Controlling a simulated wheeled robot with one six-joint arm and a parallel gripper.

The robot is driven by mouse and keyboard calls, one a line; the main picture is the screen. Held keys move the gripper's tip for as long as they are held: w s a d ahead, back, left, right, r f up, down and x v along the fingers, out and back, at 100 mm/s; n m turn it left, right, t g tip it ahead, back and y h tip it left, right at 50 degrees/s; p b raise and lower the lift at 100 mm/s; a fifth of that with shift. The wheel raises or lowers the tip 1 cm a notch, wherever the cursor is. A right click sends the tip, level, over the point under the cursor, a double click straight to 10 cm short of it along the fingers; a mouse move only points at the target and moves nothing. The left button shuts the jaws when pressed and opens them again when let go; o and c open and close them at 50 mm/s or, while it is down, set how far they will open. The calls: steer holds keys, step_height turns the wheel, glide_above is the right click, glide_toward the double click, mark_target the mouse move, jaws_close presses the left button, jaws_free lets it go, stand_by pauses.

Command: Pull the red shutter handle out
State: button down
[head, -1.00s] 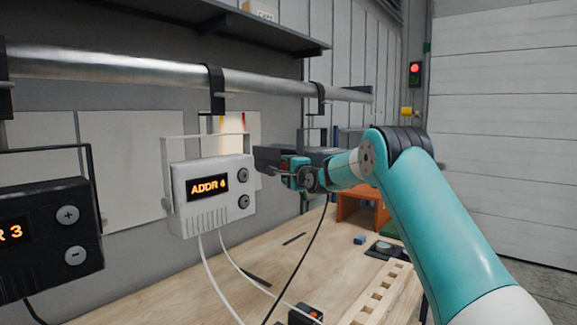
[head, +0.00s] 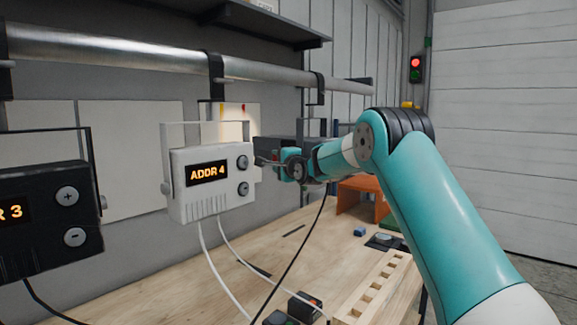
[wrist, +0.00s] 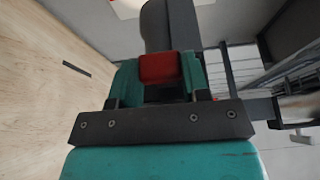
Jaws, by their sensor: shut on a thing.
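The red shutter handle (wrist: 158,68) is a small red block in the middle of the wrist view. My gripper (wrist: 158,82) has a finger on each side of it and is shut on it. The handle meets a dark fixture (wrist: 170,25) that runs away from me. In the head view my gripper (head: 278,164) is at the dark fixture (head: 285,148) hanging below the pipe, just right of the white ADDR 4 box. The handle is mostly hidden by my gripper in the head view.
The white ADDR 4 box (head: 205,180) hangs close to the left of my gripper, and a black box (head: 45,232) hangs further left. A metal pipe (head: 130,58) runs above. A wooden bench (head: 185,280) below holds a slotted wooden block (head: 375,292), an orange stand and small dark boxes.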

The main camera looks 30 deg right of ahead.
steer(key=shift+a+f, duration=0.1)
steer(key=shift+a, duration=0.2)
steer(key=c, duration=0.6)
jaws_free()
steer(key=s+b, duration=0.7)
steer(key=s, duration=1)
steer(key=shift+s+a, duration=0.2)
steer(key=shift+s, duration=0.1)
